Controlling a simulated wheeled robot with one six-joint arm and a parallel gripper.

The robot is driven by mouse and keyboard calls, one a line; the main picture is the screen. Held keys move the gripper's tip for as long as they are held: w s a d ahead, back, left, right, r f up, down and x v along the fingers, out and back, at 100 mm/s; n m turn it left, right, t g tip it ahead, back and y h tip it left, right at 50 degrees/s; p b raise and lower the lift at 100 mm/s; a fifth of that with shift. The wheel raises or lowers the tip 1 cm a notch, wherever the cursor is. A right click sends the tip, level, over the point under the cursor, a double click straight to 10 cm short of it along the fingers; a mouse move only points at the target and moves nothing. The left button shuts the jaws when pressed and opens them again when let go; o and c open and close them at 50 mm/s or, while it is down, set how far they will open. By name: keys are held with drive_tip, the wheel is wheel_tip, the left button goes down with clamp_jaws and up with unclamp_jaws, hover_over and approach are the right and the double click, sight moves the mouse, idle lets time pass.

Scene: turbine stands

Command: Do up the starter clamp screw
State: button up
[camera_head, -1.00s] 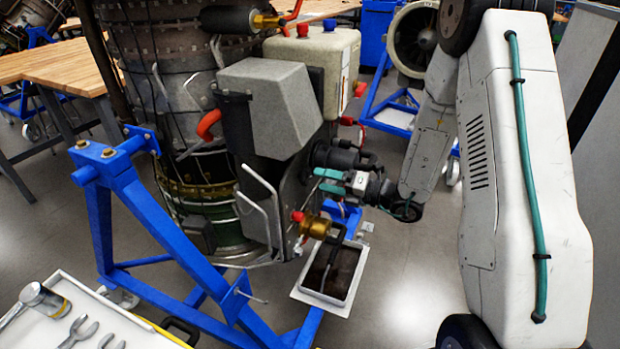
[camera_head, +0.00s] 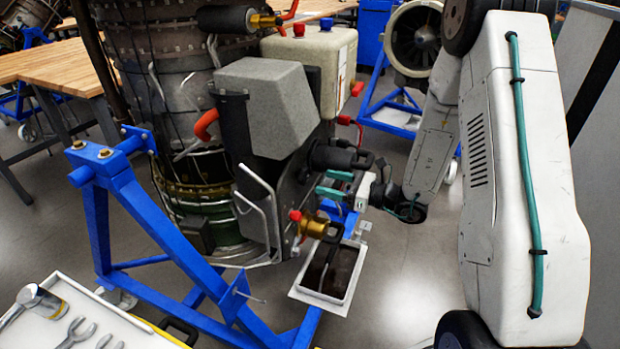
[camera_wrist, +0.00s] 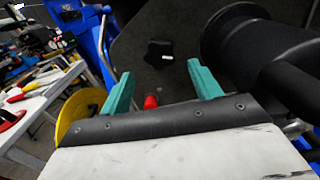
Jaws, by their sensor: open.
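The starter is probably the black cylinder (camera_head: 338,157) on the engine's right side; it fills the upper right of the wrist view (camera_wrist: 250,45). A black star-shaped knob (camera_wrist: 159,53), likely the clamp screw, sits on a dark plate left of the cylinder in the wrist view. My gripper (camera_head: 323,183) is just below the cylinder in the head view. Its teal fingers are spread and empty. In the wrist view my gripper (camera_wrist: 160,69) faces the plate, with the knob between and beyond the fingertips, apparently untouched. The knob is not discernible in the head view.
A brass fitting with a red cap (camera_head: 312,223) is just below my gripper. An open tray (camera_head: 328,278) sits beneath it. Bent metal pipes (camera_head: 262,205) and the blue stand (camera_head: 160,225) are to the left. A tool tray (camera_head: 85,320) is at lower left.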

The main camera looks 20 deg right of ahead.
sight(306, 177)
drive_tip(key=x, duration=0.6)
drive_tip(key=c, duration=1)
drive_tip(key=shift+o, duration=0.2)
